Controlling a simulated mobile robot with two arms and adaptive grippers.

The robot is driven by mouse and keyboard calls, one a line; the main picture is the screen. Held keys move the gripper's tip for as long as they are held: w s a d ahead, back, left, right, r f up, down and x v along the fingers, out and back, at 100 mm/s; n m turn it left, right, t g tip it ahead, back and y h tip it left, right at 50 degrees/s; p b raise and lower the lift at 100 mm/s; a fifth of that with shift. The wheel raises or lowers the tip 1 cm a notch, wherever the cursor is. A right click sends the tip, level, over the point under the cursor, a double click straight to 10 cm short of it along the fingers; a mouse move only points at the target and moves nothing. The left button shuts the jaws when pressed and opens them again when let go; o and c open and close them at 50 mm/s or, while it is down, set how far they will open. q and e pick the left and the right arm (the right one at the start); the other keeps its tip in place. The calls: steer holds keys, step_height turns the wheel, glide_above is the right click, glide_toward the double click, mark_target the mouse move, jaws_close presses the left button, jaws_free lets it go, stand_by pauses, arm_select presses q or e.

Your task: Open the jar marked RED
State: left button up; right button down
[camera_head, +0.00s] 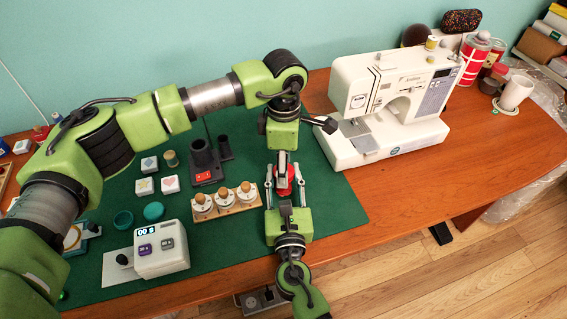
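Three small jars with pale wooden tops and white labels stand in a wooden rack (228,207) on the green mat. The writing on the labels is too small to read. A red object (284,181) is right of the rack, partly hidden; I cannot tell whether it is a jar. My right gripper (284,171) reaches up from the front, its fingers apart on either side of the red object. Whether they touch it is unclear. My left gripper (283,158) points down just behind the red object. Its fingers are mostly hidden by its own wrist.
A white sewing machine (390,105) stands close on the right. A dark holder with cylinders (205,165), picture blocks (170,184), teal round pieces (154,211) and a white timer box (161,248) are to the left. The wooden table (430,170) is clear at front right.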

arm_select(q)
steer(key=c, duration=0.8)
arm_select(e)
steer(key=shift+f, duration=0.1)
arm_select(q)
steer(key=shift+o, duration=0.2)
steer(key=n, duration=0.3)
arm_select(e)
steer(key=shift+d, duration=0.1)
arm_select(q)
steer(key=o, duration=1.2)
steer(key=shift+r, duration=0.1)
steer(key=shift+r, duration=2.2)
arm_select(e)
steer(key=c, duration=1.3)
jaws_free()
